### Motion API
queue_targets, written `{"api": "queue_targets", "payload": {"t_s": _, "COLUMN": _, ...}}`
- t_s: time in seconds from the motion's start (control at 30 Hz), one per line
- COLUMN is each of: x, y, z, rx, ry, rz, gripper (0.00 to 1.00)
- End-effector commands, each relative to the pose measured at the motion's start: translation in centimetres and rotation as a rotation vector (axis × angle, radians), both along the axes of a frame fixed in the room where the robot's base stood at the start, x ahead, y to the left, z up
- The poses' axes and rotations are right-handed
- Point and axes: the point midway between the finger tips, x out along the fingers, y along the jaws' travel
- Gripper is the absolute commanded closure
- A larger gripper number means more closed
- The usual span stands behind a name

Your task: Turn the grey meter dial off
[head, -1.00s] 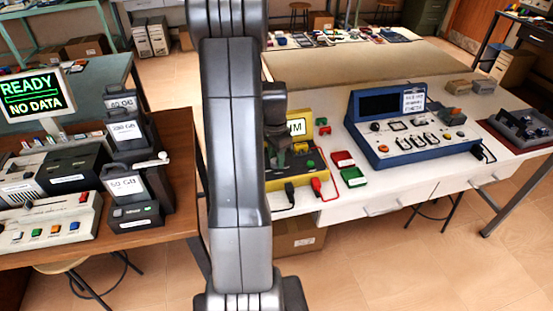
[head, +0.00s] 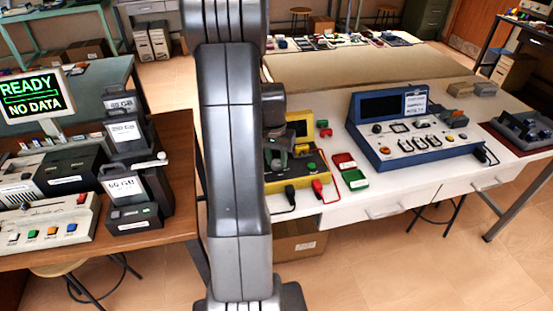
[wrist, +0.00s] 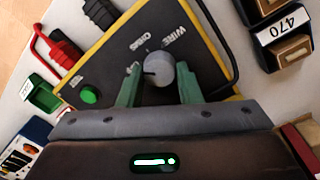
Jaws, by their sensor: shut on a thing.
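The yellow-edged meter (head: 303,168) stands on the white bench, partly hidden by my arm in the head view. Its dark panel (wrist: 110,65) fills the middle of the wrist view, with the labels WIRE and OHMS and a third label mostly hidden by a finger. The grey dial (wrist: 159,67) sits between the green fingers of my gripper (wrist: 158,86), which is shut on it. The dial's dark mark faces left, toward the partly hidden label. My gripper (head: 276,155) is partly hidden behind my arm in the head view.
Red and black plugs (wrist: 62,50) enter the meter's side. Red and green trays (head: 355,179) lie to its right, then a blue instrument (head: 410,130). A block marked 470 (wrist: 285,35) is near the meter. A wooden desk (head: 180,190) stands left.

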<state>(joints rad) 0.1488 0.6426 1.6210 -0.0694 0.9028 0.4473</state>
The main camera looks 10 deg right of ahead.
Motion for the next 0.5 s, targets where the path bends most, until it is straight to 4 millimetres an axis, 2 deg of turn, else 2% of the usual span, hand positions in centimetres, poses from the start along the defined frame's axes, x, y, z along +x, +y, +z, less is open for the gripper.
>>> {"api": "queue_targets", "payload": {"t_s": 0.47, "x": 0.1, "y": -0.03, "z": 0.13, "rx": -0.002, "ry": -0.003, "rz": 0.015, "gripper": 0.91}}
{"api": "queue_targets", "payload": {"t_s": 0.5, "x": 0.1, "y": -0.03, "z": 0.13, "rx": -0.002, "ry": -0.003, "rz": 0.014, "gripper": 0.63}}
